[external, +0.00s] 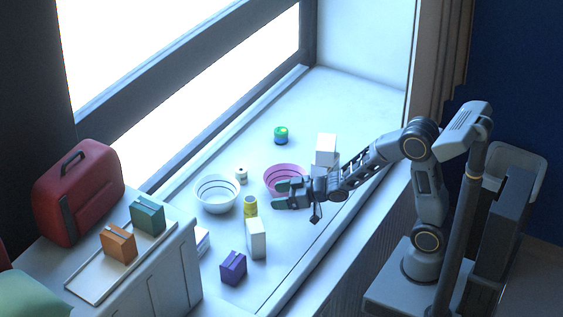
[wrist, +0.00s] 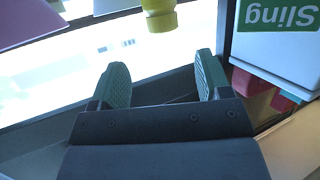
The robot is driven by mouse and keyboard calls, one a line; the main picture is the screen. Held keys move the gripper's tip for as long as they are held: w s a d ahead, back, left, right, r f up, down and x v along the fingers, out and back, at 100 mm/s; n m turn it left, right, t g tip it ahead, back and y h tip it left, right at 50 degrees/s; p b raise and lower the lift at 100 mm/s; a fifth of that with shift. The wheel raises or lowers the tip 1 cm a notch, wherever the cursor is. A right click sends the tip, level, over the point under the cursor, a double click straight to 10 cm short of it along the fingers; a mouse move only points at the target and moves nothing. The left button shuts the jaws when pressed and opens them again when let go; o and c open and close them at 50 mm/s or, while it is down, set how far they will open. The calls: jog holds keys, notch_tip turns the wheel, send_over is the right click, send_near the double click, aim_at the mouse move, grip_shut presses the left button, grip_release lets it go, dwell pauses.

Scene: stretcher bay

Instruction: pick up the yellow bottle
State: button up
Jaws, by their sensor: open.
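The yellow bottle (external: 250,206) stands upright on the white sill, just in front of the white bowl. In the wrist view the yellow bottle (wrist: 160,14) shows at the top edge, partly cut off, beyond the fingertips and roughly centred between them. My gripper (external: 281,194) is to the right of the bottle, in front of the pink bowl in the picture, pointing left. In the wrist view my gripper (wrist: 160,80) has its two green-padded fingers apart with nothing between them. The fingers do not touch the bottle.
A white box (external: 256,239) stands close in front of the bottle, with a purple box (external: 233,267) nearer. A white bowl (external: 217,195) and small white jar (external: 241,175) are behind it. A pink bowl (external: 285,172) is by my gripper. Another white box (external: 326,143) stands behind my arm.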

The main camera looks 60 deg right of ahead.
aim_at(245, 198)
jog(key=x, duration=0.6)
jog(key=shift+p+x, duration=0.8)
jog(key=shift+x, duration=1.95)
jog(key=shift+a, duration=0.1)
jog(key=c, duration=1)
jog(key=shift+r, duration=0.1)
jog(key=shift+c, duration=0.3)
jog(key=shift+r, duration=0.1)
